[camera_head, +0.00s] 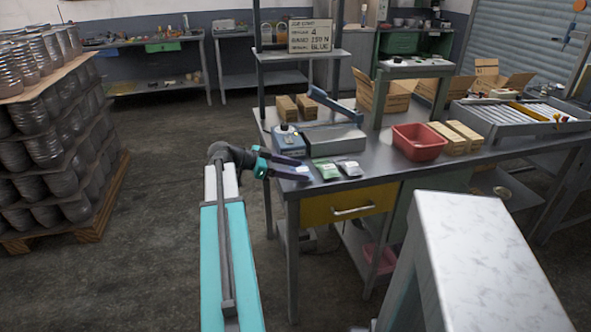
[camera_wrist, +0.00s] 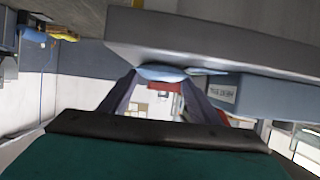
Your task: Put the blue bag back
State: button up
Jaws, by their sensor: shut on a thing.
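My gripper (camera_head: 297,169) reaches in from the left at the front left corner of the steel workbench (camera_head: 376,168). It is shut on the blue bag (camera_wrist: 165,73), which shows as a light blue strip between the fingertips in the wrist view. In the head view only a small pale part of the bag (camera_head: 303,172) shows, and the fingers hide the rest. I cannot tell whether it touches the bench. A green bag (camera_head: 326,170) and a grey-purple bag (camera_head: 349,168) lie on the bench just right of my gripper.
A blue device (camera_head: 288,141) and a grey unit with a blue lever (camera_head: 334,140) stand behind the bags. A red bin (camera_head: 419,142) and cardboard boxes (camera_head: 456,136) are farther right. A sign (camera_head: 310,36) reading "BLUE" hangs above. A yellow drawer (camera_head: 348,206) sits below the benchtop.

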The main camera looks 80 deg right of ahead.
jog(key=o, duration=1.2)
jog(key=shift+r, duration=0.1)
jog(key=b+v, duration=0.1)
jog(key=v, duration=1.1)
jog(key=shift+b, duration=0.3)
